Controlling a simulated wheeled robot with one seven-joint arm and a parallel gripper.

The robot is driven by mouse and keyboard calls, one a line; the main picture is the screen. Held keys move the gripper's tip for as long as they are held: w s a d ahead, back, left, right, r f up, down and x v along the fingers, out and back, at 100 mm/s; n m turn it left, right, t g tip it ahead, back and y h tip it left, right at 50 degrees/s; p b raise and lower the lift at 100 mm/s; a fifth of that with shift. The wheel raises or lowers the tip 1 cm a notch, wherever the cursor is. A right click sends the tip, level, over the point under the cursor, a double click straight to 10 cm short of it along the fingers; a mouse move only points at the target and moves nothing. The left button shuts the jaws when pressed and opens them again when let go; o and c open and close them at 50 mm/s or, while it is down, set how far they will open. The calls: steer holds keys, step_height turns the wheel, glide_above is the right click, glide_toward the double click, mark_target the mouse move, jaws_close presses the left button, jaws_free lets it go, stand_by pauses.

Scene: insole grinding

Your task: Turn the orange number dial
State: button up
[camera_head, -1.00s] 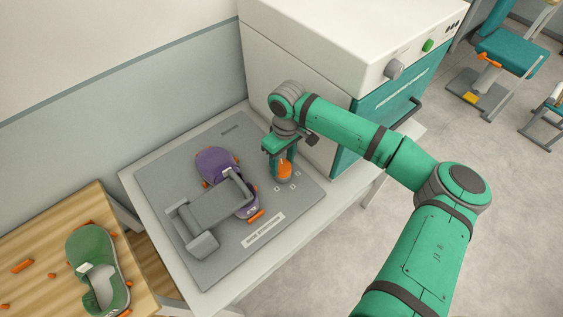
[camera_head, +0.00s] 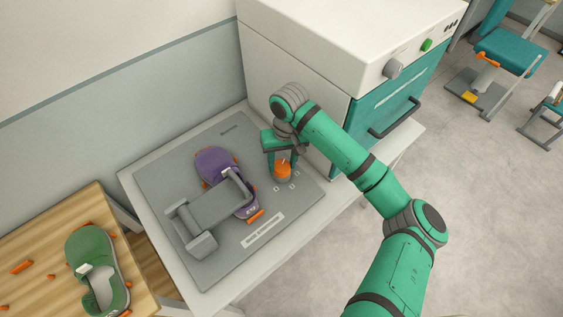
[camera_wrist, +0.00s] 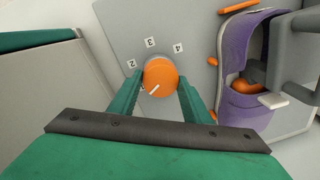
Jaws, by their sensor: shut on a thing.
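The orange number dial (camera_head: 283,170) stands on the grey panel of the device, right of the purple shoe. The wrist view shows the dial (camera_wrist: 161,72) from above, with a white pointer line toward the lower left. Labels 2 (camera_wrist: 132,63), 3 (camera_wrist: 150,42) and 4 (camera_wrist: 178,47) are visible around it; the label near the pointer is mostly hidden. My gripper (camera_wrist: 160,82) is shut on the dial, one green finger on each side. In the head view my gripper (camera_head: 281,162) reaches down onto it.
The purple shoe (camera_head: 214,163) sits under a grey clamp (camera_head: 212,204) on the grey panel (camera_head: 160,170). A white and teal machine (camera_head: 300,65) stands close behind. A green shoe (camera_head: 88,255) and orange scraps lie on the wooden table (camera_head: 40,240).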

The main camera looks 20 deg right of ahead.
mark_target(285, 164)
steer(key=shift+s+f, duration=0.15)
steer(key=o, duration=1.1)
steer(key=shift+c, duration=0.2)
steer(key=shift+r, duration=0.2)
steer(key=shift+r, duration=0.3)
step_height(285, 164, up, 10)
steer(key=shift+d, duration=0.4)
